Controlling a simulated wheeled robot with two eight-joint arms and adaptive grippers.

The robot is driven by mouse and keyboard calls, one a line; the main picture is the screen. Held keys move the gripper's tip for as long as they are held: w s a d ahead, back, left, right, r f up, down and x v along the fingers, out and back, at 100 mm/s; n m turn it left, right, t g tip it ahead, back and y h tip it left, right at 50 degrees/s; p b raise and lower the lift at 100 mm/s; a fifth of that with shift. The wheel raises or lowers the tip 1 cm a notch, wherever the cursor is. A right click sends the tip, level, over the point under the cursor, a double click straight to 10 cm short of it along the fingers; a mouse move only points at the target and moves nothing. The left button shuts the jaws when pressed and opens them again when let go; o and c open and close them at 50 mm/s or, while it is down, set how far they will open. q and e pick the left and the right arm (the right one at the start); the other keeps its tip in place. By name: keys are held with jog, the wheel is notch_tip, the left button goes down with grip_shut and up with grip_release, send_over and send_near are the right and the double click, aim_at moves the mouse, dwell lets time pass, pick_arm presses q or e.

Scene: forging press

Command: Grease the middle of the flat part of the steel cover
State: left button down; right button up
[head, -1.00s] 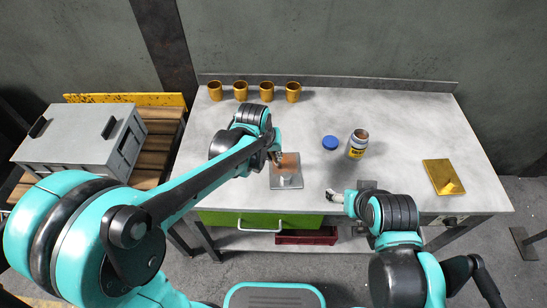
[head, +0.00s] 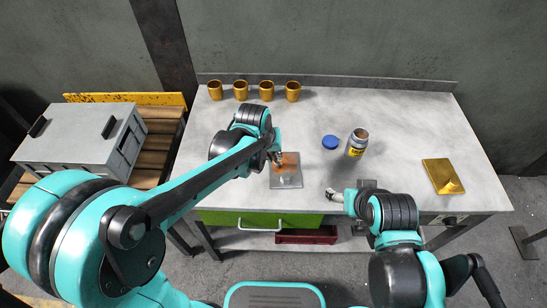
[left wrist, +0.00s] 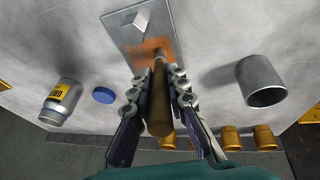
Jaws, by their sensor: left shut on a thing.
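The steel cover (head: 294,185) is a flat grey plate with a raised block at its near end, lying on the workbench. It also shows at the top of the left wrist view (left wrist: 117,29). An orange-brown grease smear (head: 291,163) covers part of its flat area. My left gripper (head: 276,160) is shut on a wooden-handled brush (left wrist: 159,110); the brush's tip meets the smear in the left wrist view, its bristles barely visible. My right gripper (head: 332,194) hovers near the bench's front edge, holding nothing visible; its finger gap is unclear.
An open labelled jar (head: 358,144) and a blue lid (head: 331,142) stand right of the cover. A brass-coloured plate (head: 440,177) lies far right. Several brass cups (head: 266,91) line the back. A grey metal cup (left wrist: 263,84) shows in the left wrist view.

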pick_arm(q)
jog(key=shift+w, duration=0.2)
jog(key=shift+s, duration=0.1)
jog(key=shift+s, duration=0.3)
dwell(0.5)
jog(key=shift+r+p, duration=1.4)
jog(key=shift+r, duration=0.2)
jog(key=shift+f, duration=0.1)
